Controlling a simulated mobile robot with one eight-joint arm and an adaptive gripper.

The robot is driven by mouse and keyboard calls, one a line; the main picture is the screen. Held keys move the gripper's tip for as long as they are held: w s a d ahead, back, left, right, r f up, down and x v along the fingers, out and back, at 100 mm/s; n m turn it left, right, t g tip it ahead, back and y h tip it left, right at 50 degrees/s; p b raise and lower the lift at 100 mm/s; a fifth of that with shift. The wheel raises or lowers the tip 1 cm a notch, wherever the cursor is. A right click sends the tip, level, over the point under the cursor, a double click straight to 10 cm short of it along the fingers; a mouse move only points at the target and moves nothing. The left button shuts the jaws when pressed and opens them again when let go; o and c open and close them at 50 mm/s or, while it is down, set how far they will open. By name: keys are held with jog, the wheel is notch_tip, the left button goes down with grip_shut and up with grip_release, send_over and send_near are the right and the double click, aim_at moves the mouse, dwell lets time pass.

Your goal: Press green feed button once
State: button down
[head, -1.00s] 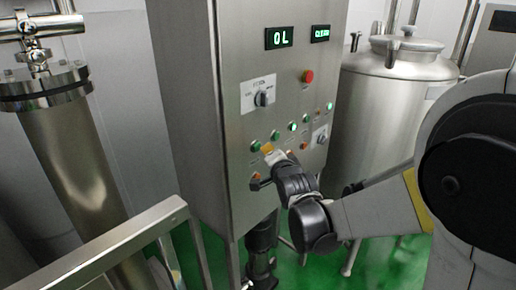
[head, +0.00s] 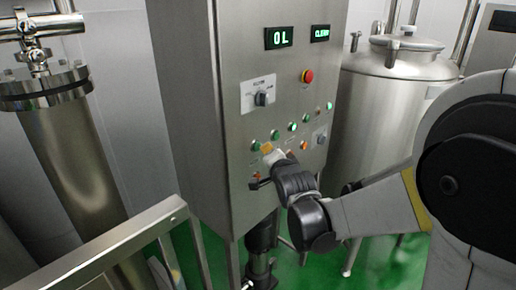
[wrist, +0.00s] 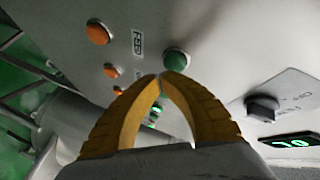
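The green button at the left end of the row (head: 255,146) is on the steel control cabinet. It also shows in the wrist view (wrist: 176,60), just beyond my fingertips. My gripper (wrist: 162,80) has its two yellow fingers closed together at the tips, with nothing seen between them. In the head view my gripper (head: 266,148) is close in front of the panel, just right of that button. I cannot tell whether the tips touch it. A label that seems to read FEED (wrist: 138,43) sits between this button and an orange button (wrist: 97,32).
More green buttons (head: 292,126) run up to the right, with orange buttons (head: 304,145) below. A selector knob (head: 262,98), a red emergency button (head: 307,76) and a display reading 0L (head: 279,38) are above. A metal rail (head: 110,245) stands front left; a steel tank (head: 390,90) stands right.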

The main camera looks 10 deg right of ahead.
jog(key=shift+w+a, duration=0.2)
jog(key=shift+w, duration=0.05)
jog(key=shift+w+a, duration=0.25)
jog(key=shift+w, duration=0.05)
dwell(0.8)
dwell(0.3)
jog(key=shift+s+d, duration=0.5)
jog(key=shift+s, duration=0.2)
jog(key=s+d, duration=0.1)
jog(key=s, duration=0.1)
jog(key=s+d, duration=0.2)
dwell(0.3)
jog(key=shift+f, duration=0.1)
dwell(0.4)
